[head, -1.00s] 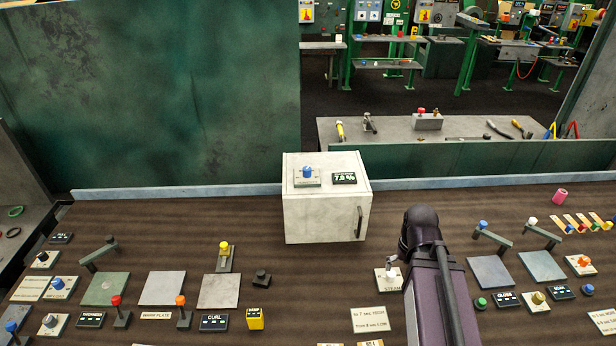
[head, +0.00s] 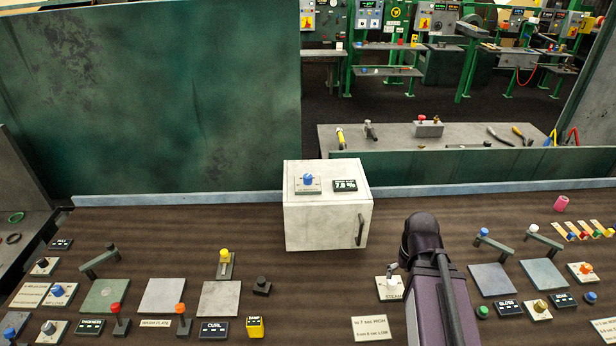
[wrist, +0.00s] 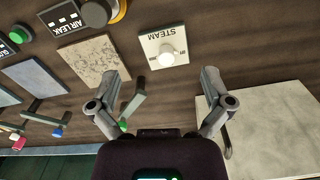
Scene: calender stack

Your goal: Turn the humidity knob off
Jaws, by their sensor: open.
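A blue knob (head: 308,179) sits on a small plate on top of a pale grey box (head: 326,227), beside a dark display (head: 344,186) reading about 7.8 %. The knob's label is too small to read, so I cannot tell if it is the humidity knob. In the wrist view my gripper (wrist: 165,85) is open and empty, its two fingers spread above the panel. A white knob on a plate marked STEAM (wrist: 164,46) lies just beyond the fingertips. The box shows at right in the wrist view (wrist: 262,125); its blue knob is not visible there.
The brown panel holds several knobs, levers and plates on both sides, including a yellow-topped lever (head: 225,258) and a grey plate (head: 492,279). The box has a dark handle (head: 361,228). A green wall (head: 190,100) rises behind at left. Bare panel lies left of the box.

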